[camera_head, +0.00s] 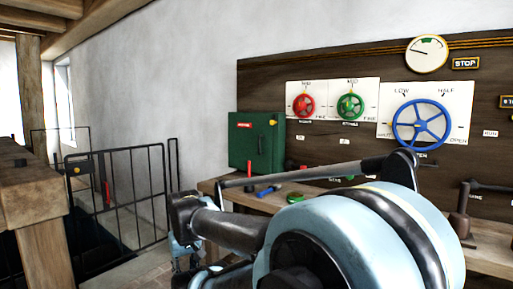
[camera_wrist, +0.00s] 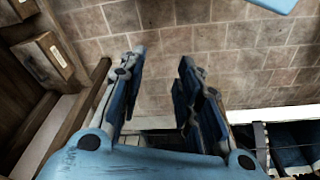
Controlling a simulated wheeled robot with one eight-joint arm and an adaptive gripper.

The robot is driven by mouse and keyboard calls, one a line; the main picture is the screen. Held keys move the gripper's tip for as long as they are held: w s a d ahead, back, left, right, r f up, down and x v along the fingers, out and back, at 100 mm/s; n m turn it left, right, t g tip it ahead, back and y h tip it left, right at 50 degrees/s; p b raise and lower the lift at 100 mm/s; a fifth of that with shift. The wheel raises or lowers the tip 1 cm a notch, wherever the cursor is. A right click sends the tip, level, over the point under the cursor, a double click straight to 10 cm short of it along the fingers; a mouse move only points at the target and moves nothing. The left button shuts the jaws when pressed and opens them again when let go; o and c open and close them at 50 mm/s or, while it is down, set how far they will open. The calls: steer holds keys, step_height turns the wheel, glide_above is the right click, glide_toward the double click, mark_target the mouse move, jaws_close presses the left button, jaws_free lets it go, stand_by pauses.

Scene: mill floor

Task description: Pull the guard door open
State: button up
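A black barred gate (camera_head: 128,190) stands at the left in the head view, the likeliest guard door. A dark latch plate with a yellow spot (camera_head: 76,168) sits at its upper left, and a red handle (camera_head: 107,191) shows among the bars. I cannot tell whether the gate is latched. My gripper (camera_head: 186,255) hangs low, right of the gate and apart from it, partly hidden by my arm. In the wrist view my gripper (camera_wrist: 158,80) has its two fingers spread, with nothing between them, above brown floor tiles.
A green cabinet (camera_head: 256,143) stands on the wooden bench (camera_head: 215,187) by the wall. A dark panel carries red (camera_head: 303,106), green (camera_head: 350,106) and blue (camera_head: 421,124) wheels. A dark opening lies behind the gate.

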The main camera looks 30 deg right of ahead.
mark_target(259, 151)
steer(key=w+d+r+n+t+h, duration=0.1)
steer(key=w+d+r+n+h, duration=0.85)
steer(key=w+d+r, duration=0.75)
steer(key=w+d+r+n+h, duration=0.8)
steer(key=w+d+r+n, duration=0.45)
steer(key=w+d, duration=0.7)
steer(key=shift+m, duration=0.9)
steer(key=w+d, duration=0.1)
steer(key=d, duration=0.4)
steer(key=w+d, duration=0.2)
steer(key=d, duration=0.3)
steer(key=w+d+r, duration=0.1)
steer(key=d, duration=0.4)
steer(key=shift+w+d+r, duration=0.1)
steer(key=shift+w+d, duration=0.15)
steer(key=shift+w, duration=0.15)
jaws_close()
